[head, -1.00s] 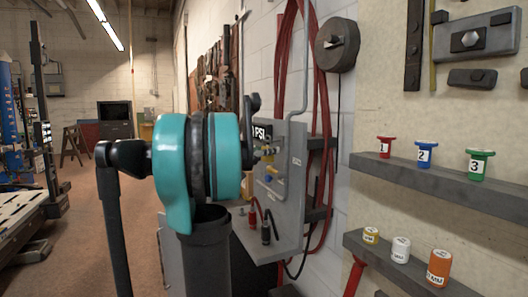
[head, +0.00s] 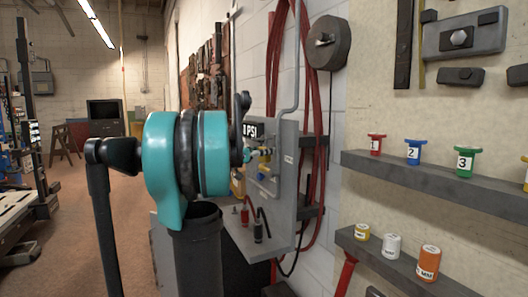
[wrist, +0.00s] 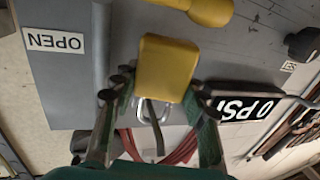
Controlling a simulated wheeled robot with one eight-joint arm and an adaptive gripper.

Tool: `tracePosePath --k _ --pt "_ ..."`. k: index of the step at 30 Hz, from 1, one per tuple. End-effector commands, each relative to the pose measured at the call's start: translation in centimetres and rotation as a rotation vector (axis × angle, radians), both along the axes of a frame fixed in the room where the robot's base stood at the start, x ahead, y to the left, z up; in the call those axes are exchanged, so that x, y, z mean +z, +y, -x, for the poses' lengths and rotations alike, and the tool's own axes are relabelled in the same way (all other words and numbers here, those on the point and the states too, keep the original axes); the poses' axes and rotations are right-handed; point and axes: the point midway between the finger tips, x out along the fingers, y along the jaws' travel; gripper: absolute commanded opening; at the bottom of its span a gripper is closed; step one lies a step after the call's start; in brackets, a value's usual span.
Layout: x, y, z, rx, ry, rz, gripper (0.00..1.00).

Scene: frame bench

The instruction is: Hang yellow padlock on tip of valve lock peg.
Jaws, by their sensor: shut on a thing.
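My gripper (wrist: 157,92) has its green fingers on both sides of the yellow padlock (wrist: 167,68) in the wrist view. The padlock's silver shackle (wrist: 165,113) points toward the bottom of that view. A narrow grey-green strip shows at the shackle; I cannot tell whether it passes through or lies behind. A yellow valve handle (wrist: 208,10) is just above the padlock at the top edge. I cannot make out the lock peg for certain. In the head view my teal wrist hides most of the gripper in front of the grey valve panel (head: 285,205).
The panel carries a "0 PSI" label (wrist: 245,108), an "OPEN" label (wrist: 54,41) and a grey pipe (wrist: 101,45). Red hoses (head: 318,100) hang behind it. At right, shelves (head: 450,184) hold numbered red, blue and green pieces and several small cylinders.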

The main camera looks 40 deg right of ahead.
Motion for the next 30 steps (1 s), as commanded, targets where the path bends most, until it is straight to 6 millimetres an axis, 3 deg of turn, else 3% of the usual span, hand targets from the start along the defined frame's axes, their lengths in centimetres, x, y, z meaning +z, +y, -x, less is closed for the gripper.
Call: tracePosePath --k 5,6,11,23,30 --pt "0.0 0.0 0.0 0.000 0.000 0.000 0.08" --pt "0.0 0.0 0.0 0.000 0.000 0.000 0.47" --pt "0.0 0.0 0.0 0.000 0.000 0.000 0.67" --pt "0.0 0.6 -0.1 0.002 0.000 0.000 0.68" --pt "0.0 4.7 -0.4 0.005 0.000 0.000 0.68"
